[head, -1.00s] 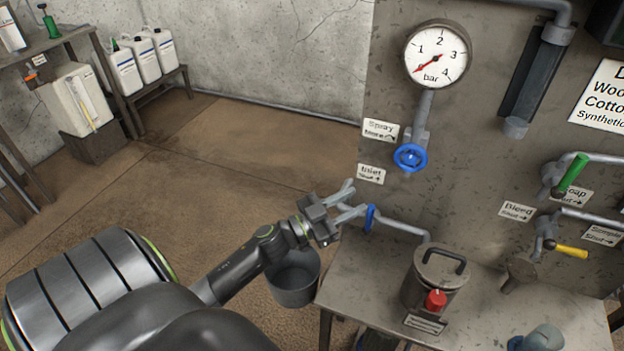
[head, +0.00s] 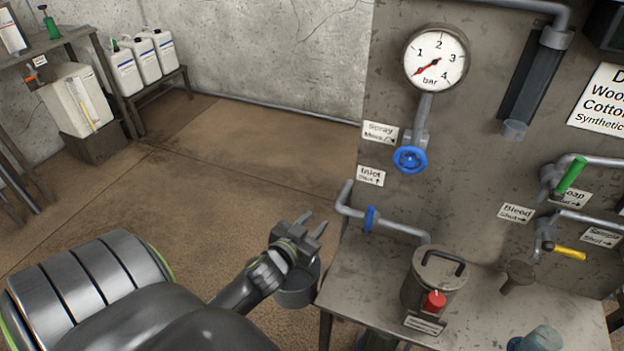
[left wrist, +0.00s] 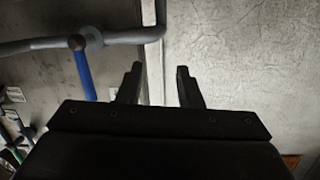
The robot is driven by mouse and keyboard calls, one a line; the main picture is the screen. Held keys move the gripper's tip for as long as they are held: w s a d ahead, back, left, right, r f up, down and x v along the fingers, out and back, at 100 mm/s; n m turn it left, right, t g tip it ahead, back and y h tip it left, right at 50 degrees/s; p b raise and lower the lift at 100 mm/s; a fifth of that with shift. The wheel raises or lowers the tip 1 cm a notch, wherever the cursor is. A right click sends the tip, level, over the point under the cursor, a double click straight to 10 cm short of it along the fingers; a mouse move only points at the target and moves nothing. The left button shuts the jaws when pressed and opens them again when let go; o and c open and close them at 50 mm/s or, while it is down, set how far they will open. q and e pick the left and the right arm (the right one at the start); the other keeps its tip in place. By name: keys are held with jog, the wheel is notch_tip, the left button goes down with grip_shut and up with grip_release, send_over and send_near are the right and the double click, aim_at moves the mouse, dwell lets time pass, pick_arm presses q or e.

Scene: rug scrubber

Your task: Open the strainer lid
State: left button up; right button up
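The strainer (head: 421,290) is a grey metal pot on the bench at the right of the head view. Its round lid (head: 437,270) is on top, with a dark bar handle (head: 444,257). A red knob (head: 434,301) sits at its front. My left gripper (head: 312,225) is left of the bench and the strainer, in the air, with its fingers apart and nothing between them. The open fingers also show in the left wrist view (left wrist: 160,88). My right gripper is not in view.
The inlet pipe with a blue lever (head: 370,219) runs just right of my left gripper. A grey bucket (head: 298,292) is behind and below the gripper. The bench (head: 350,275) also holds a blue-grey object (head: 540,340). Open floor lies to the left.

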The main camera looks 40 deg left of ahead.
aim_at(421, 270)
pick_arm(q)
grip_shut()
jog(key=w+d+r+m+t+h+b, duration=0.3)
jog(key=d+r+m+h, duration=0.5)
jog(key=m, duration=0.7)
jog(key=s+d+f+m+g+h, duration=0.1)
jog(key=s+d+m+g+h, duration=0.1)
jog(key=d+m+g+h, duration=0.6)
jog(key=s+d+f+m+g+h, duration=0.1)
jog(key=s+d+f+m+h, duration=0.15)
jog(key=m, duration=0.95)
jog(key=shift+h, duration=0.35)
jog(key=p+x, duration=0.1)
jog(key=x, duration=0.1)
jog(key=p+x, duration=0.1)
jog(key=x, duration=0.2)
jog(key=r+p+x, duration=0.1)
jog(key=x, duration=0.2)
jog(key=shift+d, duration=0.25)
jog(key=shift+w+d, duration=0.25)
jog(key=shift+d, duration=0.1)
